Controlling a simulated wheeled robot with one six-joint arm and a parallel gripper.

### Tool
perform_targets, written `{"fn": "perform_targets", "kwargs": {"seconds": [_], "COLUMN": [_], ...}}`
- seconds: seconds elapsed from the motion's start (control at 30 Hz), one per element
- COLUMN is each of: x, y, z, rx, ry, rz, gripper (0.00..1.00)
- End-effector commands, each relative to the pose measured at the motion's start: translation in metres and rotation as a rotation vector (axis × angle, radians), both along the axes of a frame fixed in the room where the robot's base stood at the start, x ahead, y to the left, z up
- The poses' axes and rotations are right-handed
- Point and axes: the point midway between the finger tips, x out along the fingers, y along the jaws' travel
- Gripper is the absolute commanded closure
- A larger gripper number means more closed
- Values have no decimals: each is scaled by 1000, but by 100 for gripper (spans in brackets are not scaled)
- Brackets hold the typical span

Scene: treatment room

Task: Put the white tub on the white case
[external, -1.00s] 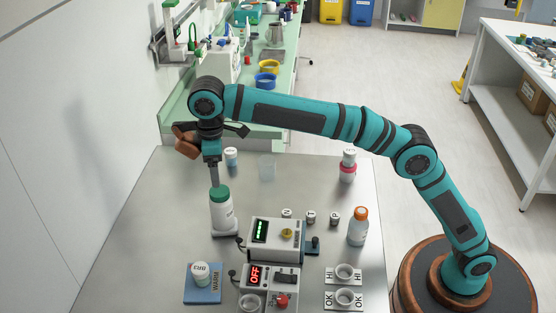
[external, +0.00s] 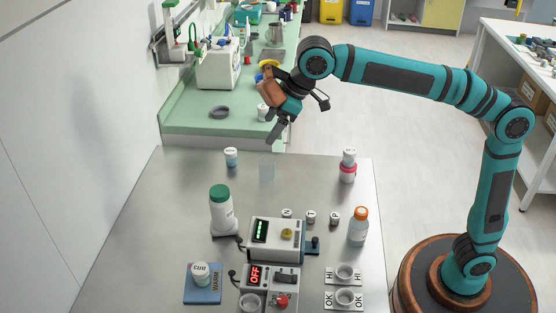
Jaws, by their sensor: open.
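A small white tub (external: 263,113) stands on the green bench, partly hidden behind my gripper (external: 275,138). A white case-like box (external: 218,68) stands farther back on the same bench, against the left side; its top looks bare from here. My gripper is open and empty, tilted down to the left, in the air near the bench's front edge and beyond the far end of the steel table. In the picture its fingers lie just below the white tub; the depth gap cannot be told.
A dark ring (external: 219,112) lies on the bench, left of the white tub.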

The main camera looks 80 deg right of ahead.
Motion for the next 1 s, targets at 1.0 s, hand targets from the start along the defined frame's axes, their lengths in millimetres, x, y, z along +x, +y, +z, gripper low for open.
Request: {"fn": "perform_targets", "kwargs": {"seconds": [1.0], "x": [-272], "y": [-48], "z": [5], "rx": [70], "ry": [-659], "rz": [-84], "gripper": [18]}}
